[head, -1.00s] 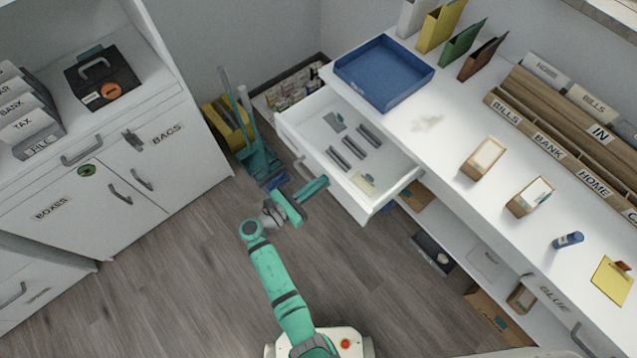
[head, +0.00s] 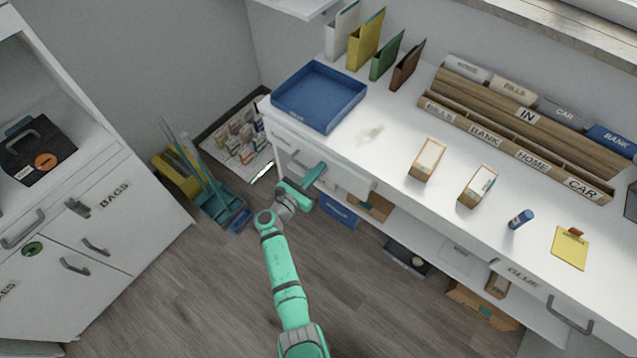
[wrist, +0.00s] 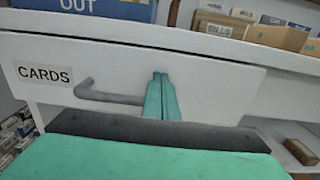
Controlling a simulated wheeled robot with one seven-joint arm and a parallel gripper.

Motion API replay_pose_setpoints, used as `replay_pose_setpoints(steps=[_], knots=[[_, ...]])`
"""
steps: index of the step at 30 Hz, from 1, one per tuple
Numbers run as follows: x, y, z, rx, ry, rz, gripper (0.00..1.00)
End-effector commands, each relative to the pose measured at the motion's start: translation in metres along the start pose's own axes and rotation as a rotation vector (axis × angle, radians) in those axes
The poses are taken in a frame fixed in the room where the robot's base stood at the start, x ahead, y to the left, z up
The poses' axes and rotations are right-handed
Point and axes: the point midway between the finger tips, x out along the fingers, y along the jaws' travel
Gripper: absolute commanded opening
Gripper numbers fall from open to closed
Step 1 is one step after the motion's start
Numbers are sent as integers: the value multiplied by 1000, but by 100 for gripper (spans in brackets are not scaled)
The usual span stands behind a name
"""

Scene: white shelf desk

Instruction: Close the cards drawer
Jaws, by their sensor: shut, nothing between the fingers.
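The cards drawer (head: 350,180) is under the left part of the white desk, pushed almost in, with its front near the desk edge. In the wrist view its white front (wrist: 215,85) fills the middle, with a CARDS label (wrist: 45,75) on the left and a grey handle (wrist: 105,95). A dark gap shows along the top of the front. My gripper (wrist: 160,78) is shut and empty, its fingertips up against the front beside the handle's right end. In the head view my gripper (head: 318,170) partly hides the drawer front. The drawer's inside is hidden.
A blue tray (head: 318,97) sits on the desk above the drawer. A low shelf (head: 440,255) with boxes is below the desktop. The floor (head: 200,300) in front is clear.

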Motion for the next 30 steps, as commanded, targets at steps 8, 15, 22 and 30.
replay_pose_setpoints(steps=[8, 15, 22, 30], knots=[[39, 4, 0, -1, 0, 4, 0], [50, 5, 0, 0, 0, 8, 0], [54, 4, 1, 3, 1, 5, 0], [53, 2, 1, 5, 2, 0, 0]])
